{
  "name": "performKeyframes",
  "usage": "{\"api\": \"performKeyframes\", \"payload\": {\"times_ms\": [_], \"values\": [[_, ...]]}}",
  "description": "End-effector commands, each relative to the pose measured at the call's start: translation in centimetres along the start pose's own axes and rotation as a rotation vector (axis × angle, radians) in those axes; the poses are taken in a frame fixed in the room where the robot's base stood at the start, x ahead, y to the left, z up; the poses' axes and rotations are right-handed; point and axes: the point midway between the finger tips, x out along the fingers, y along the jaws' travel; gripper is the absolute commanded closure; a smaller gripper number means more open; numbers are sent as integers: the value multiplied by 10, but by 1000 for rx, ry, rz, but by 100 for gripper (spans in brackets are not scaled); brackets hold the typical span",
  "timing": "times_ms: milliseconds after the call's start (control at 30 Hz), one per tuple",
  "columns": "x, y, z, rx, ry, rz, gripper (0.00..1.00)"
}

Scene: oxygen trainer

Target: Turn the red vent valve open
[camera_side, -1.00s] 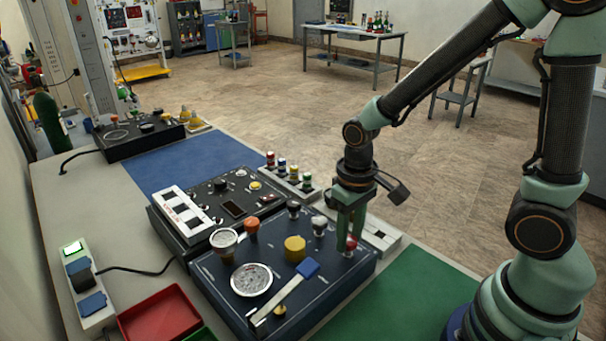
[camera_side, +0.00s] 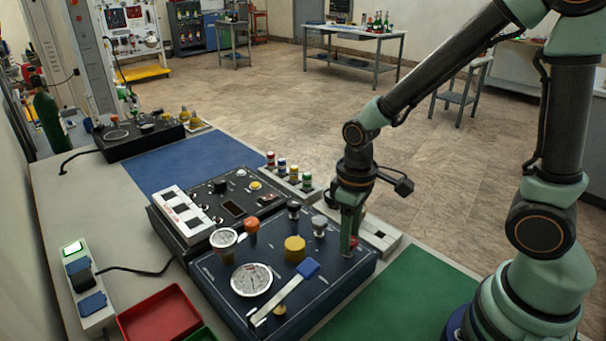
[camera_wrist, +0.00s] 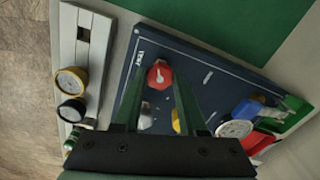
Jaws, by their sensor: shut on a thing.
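The red vent valve (camera_wrist: 159,75) sits near the corner of the dark blue panel (camera_wrist: 200,62). In the wrist view it shows between the two fingers of my gripper (camera_wrist: 157,82), with a white mark on its top. Only a little of the red valve (camera_side: 354,241) shows there, as the fingers hide the rest.
A yellow knob (camera_side: 295,249), a blue-ended lever (camera_side: 305,269) and a white gauge (camera_side: 251,280) stand on the same panel. A grey-topped knob (camera_side: 319,224) is close to my fingers. A green mat (camera_side: 400,300) leaves clear room at the right.

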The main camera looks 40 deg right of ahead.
Motion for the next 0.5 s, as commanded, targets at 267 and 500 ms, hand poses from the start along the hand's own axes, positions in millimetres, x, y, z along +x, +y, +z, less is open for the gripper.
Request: {"api": "performKeyframes", "payload": {"times_ms": [267, 500], "values": [[0, 0, 1, -2, -3, 0, 29], [-1, 0, 0, 0, -1, 0, 29]]}}
